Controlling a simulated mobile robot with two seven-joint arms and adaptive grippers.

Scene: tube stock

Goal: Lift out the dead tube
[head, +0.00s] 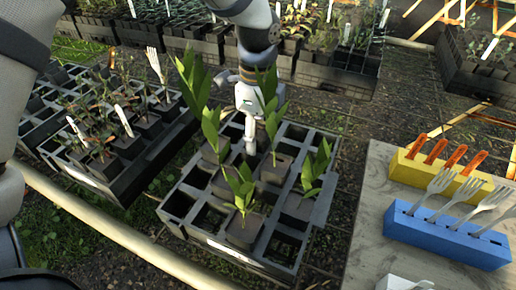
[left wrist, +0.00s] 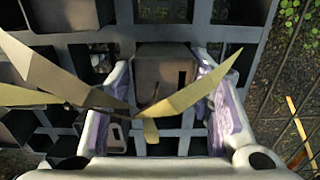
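A black crate (head: 273,268) with several square cells holds several dark tubes with leafy plants, green in the head view. A front tube (head: 243,231) and a right tube (head: 300,207) stand in their cells. My left gripper (head: 250,148) points down over the crate's middle, beside a tube (head: 276,168). In the left wrist view a dark square tube (left wrist: 160,72) lies between the left gripper's two fingers (left wrist: 165,82), close to both; I cannot tell whether they touch it. Long tan-yellow leaves (left wrist: 190,97) cross in front of it. No plant in this crate is clearly dead in the head view.
A board (head: 372,215) at the right bears a yellow block (head: 410,174) with orange-brown tags and a blue block (head: 440,240) with pale forks. Another planted crate (head: 90,178) stands close on the left. More crates (head: 335,75) stand behind. A pale rail (head: 110,226) runs in front.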

